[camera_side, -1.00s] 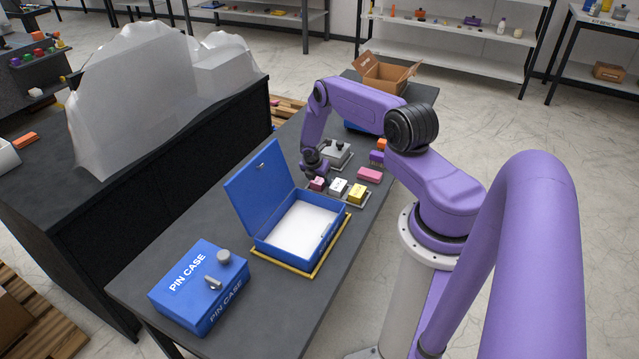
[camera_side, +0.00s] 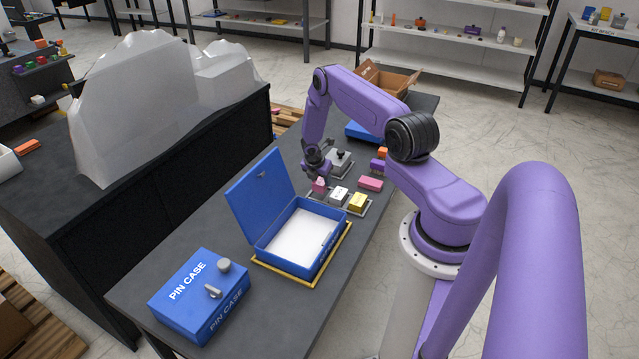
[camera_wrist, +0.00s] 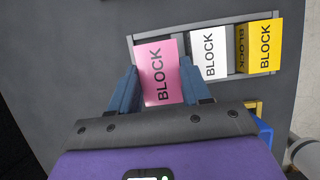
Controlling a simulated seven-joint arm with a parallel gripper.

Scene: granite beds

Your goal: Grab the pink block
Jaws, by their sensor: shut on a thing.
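The pink block (camera_wrist: 158,72), marked BLOCK, is between the two fingers of my gripper (camera_wrist: 160,90) in the wrist view. The fingers are shut on its sides. In the side view the pink block (camera_side: 319,185) is just below my gripper (camera_side: 318,171), at the left end of a grey tray (camera_side: 325,200). Whether its underside is clear of the tray is hard to tell. A white block (camera_side: 338,194) and a yellow block (camera_side: 357,202) sit in the same tray, to its right.
An open blue case (camera_side: 268,245) with a raised lid stands in front of the tray. A closed blue pin case (camera_side: 199,295) is at the near left. A flat pink piece (camera_side: 370,184) and a grey fixture with a black knob (camera_side: 341,163) lie behind the tray.

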